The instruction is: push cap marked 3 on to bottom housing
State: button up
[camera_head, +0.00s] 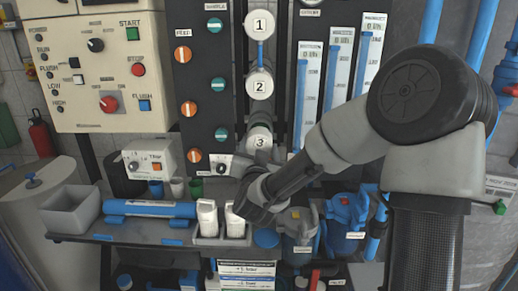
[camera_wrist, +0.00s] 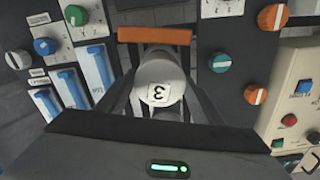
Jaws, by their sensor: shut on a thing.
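The cap marked 3 (camera_head: 259,140) is white and round. It shows at the lower end of the column of numbered caps in the head view, just above my gripper (camera_head: 238,168). In the wrist view the cap marked 3 (camera_wrist: 160,92) faces the camera with its label upside down, between the dark fingers of my gripper (camera_wrist: 160,72). My gripper is shut on it. An orange bar (camera_wrist: 155,35) lies across the picture beyond the cap. The bottom housing is not clearly visible; the cap and gripper hide the area behind them.
Caps marked 1 (camera_head: 259,24) and 2 (camera_head: 259,84) are above. A panel with orange and teal knobs (camera_head: 217,84) is close on the left, and blue-filled gauges (camera_head: 335,70) are on the right. White bottles (camera_head: 207,217) and blue filters (camera_head: 346,220) stand below.

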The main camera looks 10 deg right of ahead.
jog(key=shift+w+d+b, duration=0.2)
jog(key=shift+w+b, duration=0.1)
jog(key=shift+w, duration=0.55)
jog(key=shift+w+d+b, duration=0.15)
jog(key=shift+w+b, duration=0.1)
jog(key=shift+w, duration=0.6)
jog(key=shift+w+d+b, duration=0.1)
jog(key=shift+w+b, duration=0.3)
jog(key=shift+w, duration=0.25)
dwell(0.9)
jog(key=o, duration=1.2)
jog(key=shift+c, duration=0.2)
